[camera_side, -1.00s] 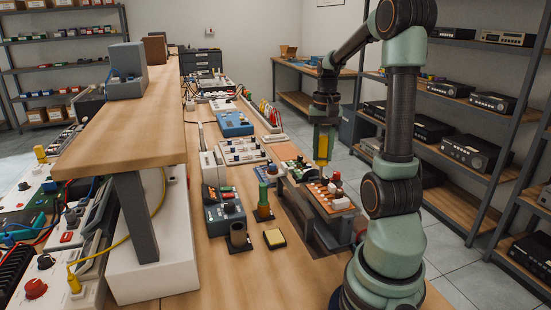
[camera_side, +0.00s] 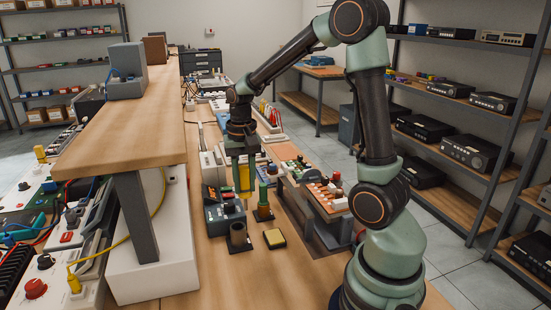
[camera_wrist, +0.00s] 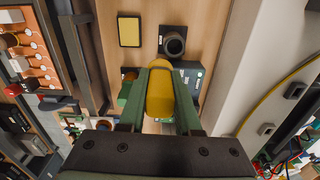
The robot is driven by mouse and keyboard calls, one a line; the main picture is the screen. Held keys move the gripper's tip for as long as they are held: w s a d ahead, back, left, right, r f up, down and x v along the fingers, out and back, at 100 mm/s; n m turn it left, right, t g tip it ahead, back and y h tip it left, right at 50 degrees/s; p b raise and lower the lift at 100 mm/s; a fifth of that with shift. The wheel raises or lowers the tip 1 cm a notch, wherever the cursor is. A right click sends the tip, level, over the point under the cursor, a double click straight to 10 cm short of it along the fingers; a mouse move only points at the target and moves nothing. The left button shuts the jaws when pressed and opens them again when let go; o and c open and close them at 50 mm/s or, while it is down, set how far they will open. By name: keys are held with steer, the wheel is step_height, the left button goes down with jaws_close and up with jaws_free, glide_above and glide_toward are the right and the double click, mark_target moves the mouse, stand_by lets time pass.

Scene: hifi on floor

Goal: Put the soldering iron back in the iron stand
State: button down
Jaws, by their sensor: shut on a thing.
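My gripper (camera_side: 243,186) is shut on the yellow handle of the soldering iron (camera_side: 245,178), which hangs upright above the bench. In the wrist view the yellow handle (camera_wrist: 160,95) sits between the two green fingers; its tip cannot be made out. The iron stand (camera_side: 238,235), a dark open cylinder on a flat base, stands on the bench nearer the side camera than the iron. It also shows in the wrist view (camera_wrist: 174,43), with its round mouth empty, beyond the fingertips.
A green-topped item (camera_side: 263,196) on a dark base and a dark blue station box (camera_side: 225,216) stand close to the iron. A yellow sponge pad (camera_side: 275,238) lies beside the stand. A raised wooden shelf (camera_side: 135,110) is on the left. Bare bench lies in front.

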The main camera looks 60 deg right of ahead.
steer(key=shift+n, duration=0.3)
steer(key=shift+w+a+f, duration=0.15)
steer(key=shift+a+f, duration=0.35)
steer(key=shift+f, duration=0.75)
steer(key=shift+w+a+f, duration=0.2)
steer(key=shift+a+f, duration=0.25)
steer(key=shift+f, duration=0.85)
steer(key=shift+w+a+f, duration=0.15)
steer(key=shift+a+f, duration=0.35)
steer(key=shift+f, duration=0.75)
steer(key=c, duration=0.5)
jaws_free()
steer(key=o, duration=0.5)
